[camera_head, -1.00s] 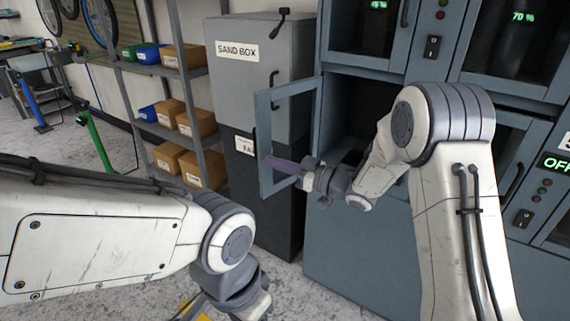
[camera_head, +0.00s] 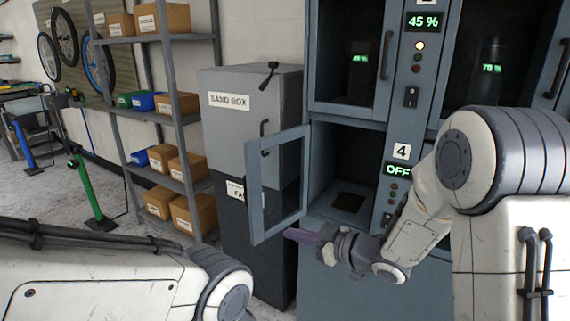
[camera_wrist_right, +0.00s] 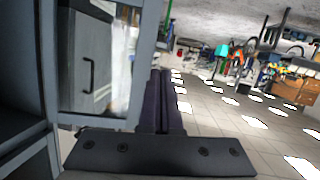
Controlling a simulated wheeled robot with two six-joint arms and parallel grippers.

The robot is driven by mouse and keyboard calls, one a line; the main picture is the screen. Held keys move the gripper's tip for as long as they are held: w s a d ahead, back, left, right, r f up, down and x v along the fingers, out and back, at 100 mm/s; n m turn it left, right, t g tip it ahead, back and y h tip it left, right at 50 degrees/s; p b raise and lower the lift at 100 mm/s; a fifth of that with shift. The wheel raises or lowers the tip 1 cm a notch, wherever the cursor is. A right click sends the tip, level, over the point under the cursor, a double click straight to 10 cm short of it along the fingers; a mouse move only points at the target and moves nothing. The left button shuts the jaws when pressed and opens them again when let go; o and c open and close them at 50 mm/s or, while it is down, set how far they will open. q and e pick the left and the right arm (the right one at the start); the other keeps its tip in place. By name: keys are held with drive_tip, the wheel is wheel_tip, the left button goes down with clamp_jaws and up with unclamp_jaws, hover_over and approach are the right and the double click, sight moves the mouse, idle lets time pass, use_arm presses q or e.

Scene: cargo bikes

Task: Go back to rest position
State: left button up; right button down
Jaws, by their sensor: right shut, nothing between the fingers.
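My right gripper (camera_head: 296,236) is shut and empty in the head view. It points left, just in front of the lower edge of an open cabinet door (camera_head: 252,190) with a window in it. In the right wrist view its dark purple fingers (camera_wrist_right: 161,100) lie together with nothing between them. The door's frame (camera_wrist_right: 143,60) stands close on the left there; I cannot tell whether they touch. My left arm comes in at the lower left of the head view, and its gripper is outside the picture.
The open compartment (camera_head: 345,170) marked 4 is empty, its display (camera_head: 397,169) reading OFF. A grey sand box cabinet (camera_head: 240,115) stands left of the door. A shelf (camera_head: 140,118) with boxes and a green stand (camera_head: 90,190) are further left.

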drive_tip(key=s+d+f+m+g+h+p, duration=0.1)
drive_tip(key=s+m+g+h, duration=0.6)
drive_tip(key=s, duration=2.4)
wheel_tip(320, 180, up, 19)
drive_tip(key=n+g+h+p, duration=0.2)
drive_tip(key=n+h+p, duration=0.1)
drive_tip(key=p, duration=1.6)
drive_tip(key=shift+w+d+g+p, duration=0.2)
drive_tip(key=shift+d+g+p, duration=0.05)
drive_tip(key=shift+g+p, duration=0.1)
